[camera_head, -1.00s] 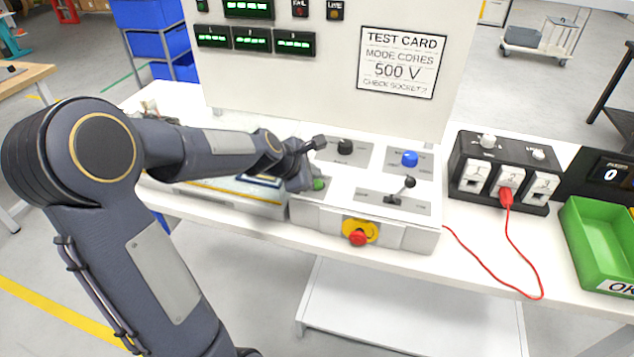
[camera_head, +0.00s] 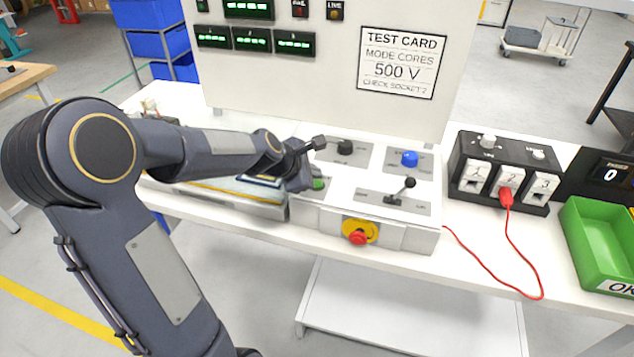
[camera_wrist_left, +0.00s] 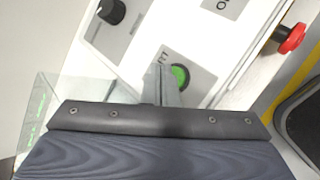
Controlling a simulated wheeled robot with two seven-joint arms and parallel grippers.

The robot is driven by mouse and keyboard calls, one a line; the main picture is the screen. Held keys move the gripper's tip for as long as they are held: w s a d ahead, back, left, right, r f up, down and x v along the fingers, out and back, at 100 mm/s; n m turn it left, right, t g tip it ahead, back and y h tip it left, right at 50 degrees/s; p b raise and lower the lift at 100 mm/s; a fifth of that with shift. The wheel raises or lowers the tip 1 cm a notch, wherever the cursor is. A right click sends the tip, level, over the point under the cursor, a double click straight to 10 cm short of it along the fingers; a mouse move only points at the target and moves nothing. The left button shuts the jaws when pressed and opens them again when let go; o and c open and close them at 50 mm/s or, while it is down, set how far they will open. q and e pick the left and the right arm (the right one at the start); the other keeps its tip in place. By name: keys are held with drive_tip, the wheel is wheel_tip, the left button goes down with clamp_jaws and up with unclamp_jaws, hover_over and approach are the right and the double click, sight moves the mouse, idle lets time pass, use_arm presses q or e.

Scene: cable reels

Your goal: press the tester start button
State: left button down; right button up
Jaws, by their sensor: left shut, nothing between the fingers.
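The green start button (camera_head: 318,184) sits at the left front of the white tester control panel (camera_head: 330,215). It also shows in the left wrist view as a green disc (camera_wrist_left: 180,76) in a dark ring. My left gripper (camera_head: 308,178) is shut and empty, right at the button's left side in the head view. In the left wrist view its fingertips (camera_wrist_left: 163,72) lie over the panel beside the button and overlap its edge. I cannot tell whether they touch it. My right gripper is not in view.
The panel also has a black knob (camera_head: 345,147), a blue button (camera_head: 409,159), a lever (camera_head: 404,188) and a red emergency stop (camera_head: 358,238) on its front. To the right are a socket box (camera_head: 480,200) with a red cable (camera_head: 507,200) and a green tray (camera_head: 575,235).

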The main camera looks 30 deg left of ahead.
use_arm(q)
drive_tip(key=shift+f, duration=0.15)
drive_tip(key=shift+f+b, duration=0.3)
drive_tip(key=shift+b, duration=0.05)
drive_tip(key=shift+f+b, duration=0.4)
drive_tip(key=shift+f, duration=0.1)
idle(0.8)
drive_tip(key=shift+r, duration=0.1)
drive_tip(key=shift+r+p, duration=0.8)
drive_tip(key=shift+p, duration=0.1)
wheel_tip(320, 180, up, 5)
drive_tip(key=p, duration=0.5)
drive_tip(key=shift+r, duration=0.1)
idle(0.5)
